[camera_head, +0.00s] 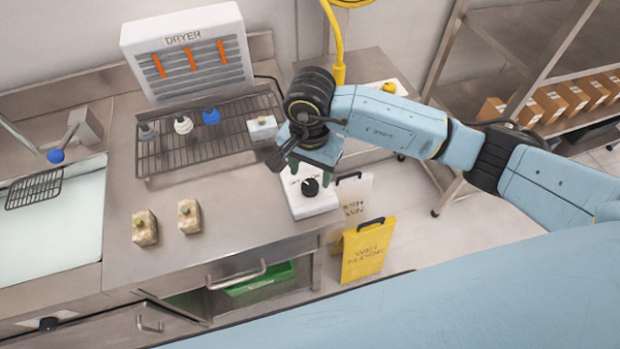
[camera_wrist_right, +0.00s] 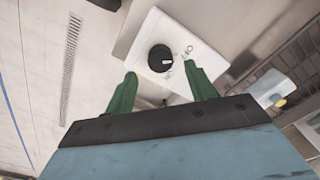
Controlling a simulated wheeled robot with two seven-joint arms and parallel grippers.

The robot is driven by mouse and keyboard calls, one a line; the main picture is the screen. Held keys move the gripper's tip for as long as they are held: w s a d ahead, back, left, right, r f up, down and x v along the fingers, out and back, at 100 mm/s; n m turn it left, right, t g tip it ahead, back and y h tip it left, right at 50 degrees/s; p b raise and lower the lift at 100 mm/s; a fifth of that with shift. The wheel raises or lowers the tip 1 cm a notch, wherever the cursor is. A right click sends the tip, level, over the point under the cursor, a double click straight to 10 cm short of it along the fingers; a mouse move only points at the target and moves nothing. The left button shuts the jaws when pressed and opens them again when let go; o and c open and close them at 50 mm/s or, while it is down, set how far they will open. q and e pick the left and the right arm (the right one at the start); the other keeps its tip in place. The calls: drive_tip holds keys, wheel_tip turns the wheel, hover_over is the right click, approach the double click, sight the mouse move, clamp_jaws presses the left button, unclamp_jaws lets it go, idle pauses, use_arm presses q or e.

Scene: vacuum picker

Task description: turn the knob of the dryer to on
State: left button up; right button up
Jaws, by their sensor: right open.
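The dryer (camera_head: 188,55) is a white box marked DRYER with orange strips, at the back of the steel counter. Its black knob (camera_head: 310,187) sits on a white control box (camera_head: 312,205) at the counter's right front edge. In the right wrist view the knob (camera_wrist_right: 161,58) has a white mark, and lettering that seems to read ON and OFF is beside it. My right gripper (camera_head: 306,172) is open, with green fingers, just above and behind the knob. In the wrist view its fingertips (camera_wrist_right: 162,74) are on either side of the knob's near side, apart from it. My left gripper is not in view.
A wire rack (camera_head: 205,150) with small nozzles and a white block stands before the dryer. Two beige blocks (camera_head: 189,216) lie on the counter. A sink (camera_head: 50,225) is at left. A yellow wet-floor sign (camera_head: 367,250) stands on the floor right of the counter.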

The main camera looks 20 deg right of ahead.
sight(310, 185)
drive_tip(key=shift+f, duration=2.15)
drive_tip(key=shift+c, duration=0.3)
drive_tip(key=c, duration=0.9)
